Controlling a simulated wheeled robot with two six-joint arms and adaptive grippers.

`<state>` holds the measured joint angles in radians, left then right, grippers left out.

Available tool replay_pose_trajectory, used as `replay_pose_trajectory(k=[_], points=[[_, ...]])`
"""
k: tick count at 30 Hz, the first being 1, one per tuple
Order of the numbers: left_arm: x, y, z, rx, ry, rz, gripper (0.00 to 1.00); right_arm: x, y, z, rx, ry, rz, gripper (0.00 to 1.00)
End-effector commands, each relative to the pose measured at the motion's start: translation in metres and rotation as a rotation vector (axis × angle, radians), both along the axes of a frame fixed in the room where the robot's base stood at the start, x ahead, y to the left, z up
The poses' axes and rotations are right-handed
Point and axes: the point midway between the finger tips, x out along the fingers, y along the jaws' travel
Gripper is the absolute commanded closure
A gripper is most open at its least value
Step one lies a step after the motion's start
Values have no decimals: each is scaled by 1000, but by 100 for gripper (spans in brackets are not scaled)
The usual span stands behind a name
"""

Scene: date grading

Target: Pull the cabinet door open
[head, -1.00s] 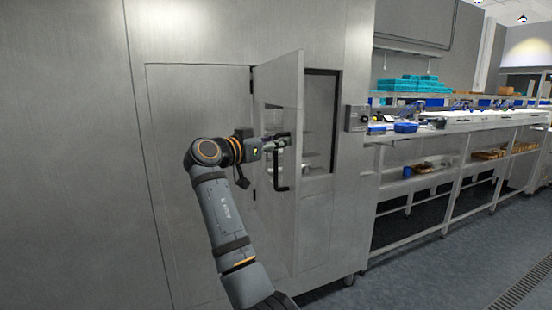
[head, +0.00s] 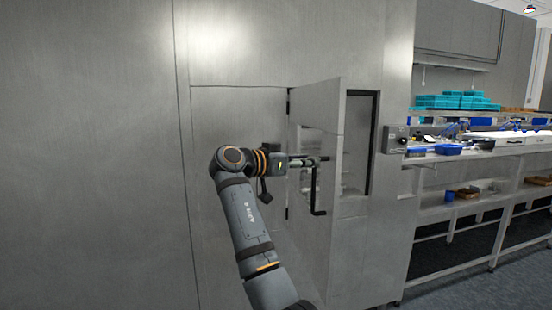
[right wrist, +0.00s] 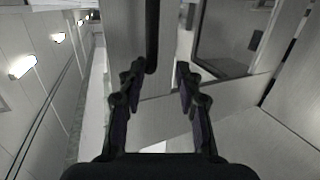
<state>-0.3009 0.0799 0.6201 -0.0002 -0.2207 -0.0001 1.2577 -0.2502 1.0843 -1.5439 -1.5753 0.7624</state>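The grey metal cabinet door (head: 322,108) stands ajar in the head view, hinged at its left edge and swung out toward me. It has a window and a black bar handle (head: 318,200). My right gripper (head: 317,161) is at the upper end of the handle. In the right wrist view its two fingers (right wrist: 157,70) are apart, with a wide gap. The black handle (right wrist: 152,35) shows beyond the tips, close to the left finger; I cannot tell whether they touch. Nothing is clamped between the fingers. My left gripper is not in view.
The cabinet opening (head: 360,130) shows to the right of the door. A control box (head: 395,139) is on the cabinet front. A metal bench (head: 480,155) with blue trays (head: 455,102) stands at the right. Grey floor is clear in front of it.

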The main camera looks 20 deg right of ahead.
Motion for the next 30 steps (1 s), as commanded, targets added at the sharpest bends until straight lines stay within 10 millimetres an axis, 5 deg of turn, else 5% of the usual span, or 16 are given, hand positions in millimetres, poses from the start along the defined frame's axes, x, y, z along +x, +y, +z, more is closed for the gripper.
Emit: replay_pose_trajectory(k=[30], points=[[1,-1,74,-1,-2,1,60,30,78,1,4,7,4,65]])
